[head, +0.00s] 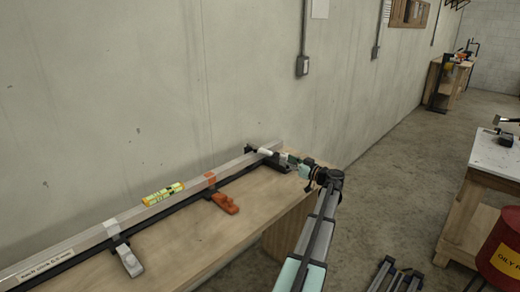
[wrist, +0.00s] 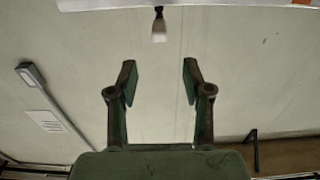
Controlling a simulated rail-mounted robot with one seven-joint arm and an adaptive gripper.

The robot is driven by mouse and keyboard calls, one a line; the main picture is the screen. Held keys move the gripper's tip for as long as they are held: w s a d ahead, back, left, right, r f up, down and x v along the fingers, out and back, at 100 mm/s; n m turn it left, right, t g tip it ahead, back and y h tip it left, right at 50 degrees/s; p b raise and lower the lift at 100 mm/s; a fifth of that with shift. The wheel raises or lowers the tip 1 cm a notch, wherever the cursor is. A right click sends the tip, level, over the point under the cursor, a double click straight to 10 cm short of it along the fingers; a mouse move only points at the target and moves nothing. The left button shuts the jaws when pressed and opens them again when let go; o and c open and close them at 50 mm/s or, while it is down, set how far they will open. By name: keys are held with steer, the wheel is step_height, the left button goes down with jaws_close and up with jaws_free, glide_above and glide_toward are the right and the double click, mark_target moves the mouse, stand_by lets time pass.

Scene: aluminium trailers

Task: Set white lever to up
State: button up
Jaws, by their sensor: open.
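A white lever handle (head: 265,151) points left from a dark mount at the far right end of the rail on the bench. In the wrist view a white handle on a dark stem (wrist: 159,30) shows at top centre, beyond the fingertips and in line with the gap; it appears to be the same one. My gripper (wrist: 159,75) is open and empty, with a finger on each side of that gap. In the head view my gripper (head: 288,157) is just right of the white handle; contact there is too small to tell.
The metal rail (head: 165,204) runs along the wooden bench (head: 185,241) by the wall. An orange lever (head: 225,204) and a pale grey lever (head: 130,262) lie farther left. A yellow-green level vial (head: 163,194) sits by the rail.

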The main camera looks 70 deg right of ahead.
mark_target(263, 149)
steer(key=p+x, duration=0.4)
steer(key=x, duration=0.9)
steer(key=shift+w+d, duration=0.25)
steer(key=shift+w, duration=0.1)
steer(key=shift+w+d, duration=0.2)
steer(key=shift+w, duration=0.5)
jaws_close()
